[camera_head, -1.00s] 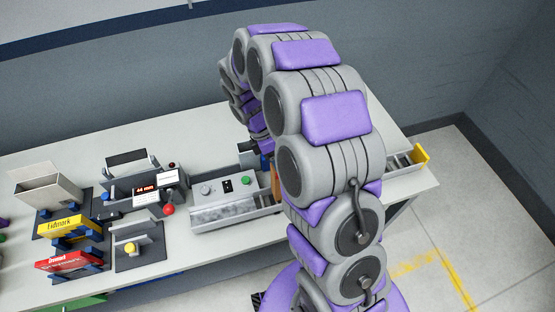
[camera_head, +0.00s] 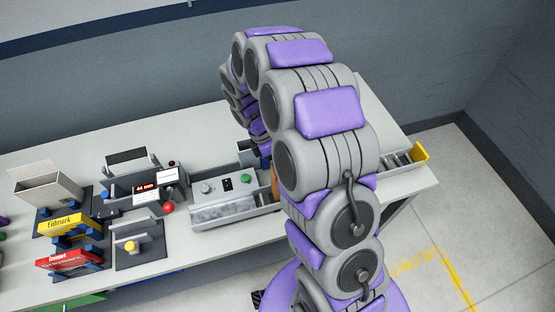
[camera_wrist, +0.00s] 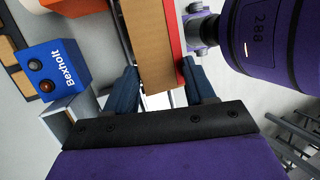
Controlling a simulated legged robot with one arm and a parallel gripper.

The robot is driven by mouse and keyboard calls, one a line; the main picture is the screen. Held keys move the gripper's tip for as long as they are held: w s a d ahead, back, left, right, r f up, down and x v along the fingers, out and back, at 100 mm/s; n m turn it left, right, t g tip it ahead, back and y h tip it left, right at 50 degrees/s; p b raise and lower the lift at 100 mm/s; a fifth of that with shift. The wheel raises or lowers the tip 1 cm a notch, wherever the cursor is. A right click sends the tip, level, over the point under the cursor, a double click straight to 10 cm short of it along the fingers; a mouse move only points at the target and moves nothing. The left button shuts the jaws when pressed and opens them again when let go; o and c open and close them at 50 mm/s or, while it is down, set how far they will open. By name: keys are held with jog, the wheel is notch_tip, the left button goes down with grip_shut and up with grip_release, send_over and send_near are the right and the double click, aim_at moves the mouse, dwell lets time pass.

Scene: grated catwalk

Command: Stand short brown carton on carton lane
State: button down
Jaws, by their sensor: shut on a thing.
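The short brown carton (camera_wrist: 152,45) is between the two dark blue fingers of my gripper (camera_wrist: 158,78) in the wrist view. My gripper is shut on it. A red strip runs along the carton's right side. In the head view only a thin brown-orange sliver (camera_head: 275,182) shows beside my arm, apparently the carton. My gripper is hidden there behind my arm. A lane with a yellow end stop (camera_head: 420,153) shows at the right end of the bench, apparently the carton lane. My arm hides its left part, so I cannot tell whether the carton touches it.
A grey machine with knobs (camera_head: 225,190) stands left of my arm. Further left are a device with a lit display (camera_head: 146,188), a yellow box (camera_head: 62,225) and a red box (camera_head: 68,259). A blue Bexholt box (camera_wrist: 55,72) is left of the carton in the wrist view.

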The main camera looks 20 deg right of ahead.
jog(key=shift+f, duration=0.55)
grip_release()
jog(key=shift+r, duration=0.1)
dwell(0.4)
jog(key=shift+r+p, duration=2.2)
jog(key=shift+r, duration=1.75)
